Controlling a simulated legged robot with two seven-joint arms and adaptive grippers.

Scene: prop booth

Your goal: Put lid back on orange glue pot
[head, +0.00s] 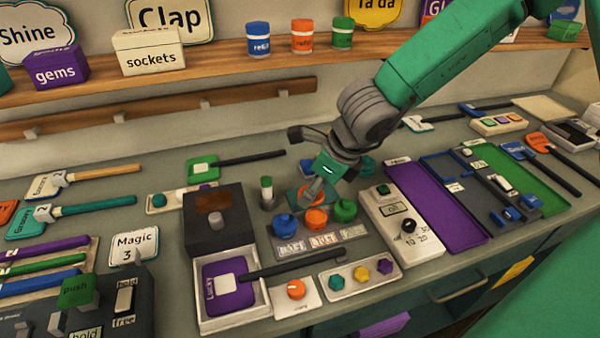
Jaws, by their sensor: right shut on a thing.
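The orange glue pot (317,219) stands between the blue glue pot (285,226) and the green glue pot (345,211), behind a row of small label cards. My right gripper (312,194) reaches down from the upper right, fingers pointing down right over the orange pot. It is shut on what appears to be the orange lid, mostly hidden by the fingers. I cannot tell whether the lid touches the pot rim. My left gripper is not in view.
A dark box with a white tray (232,322) stands to the left, and a black-handled tool (305,262) lies in front of the pots. A white switch panel (400,225) stands close on the right. Refill jars (302,36) line the shelf behind.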

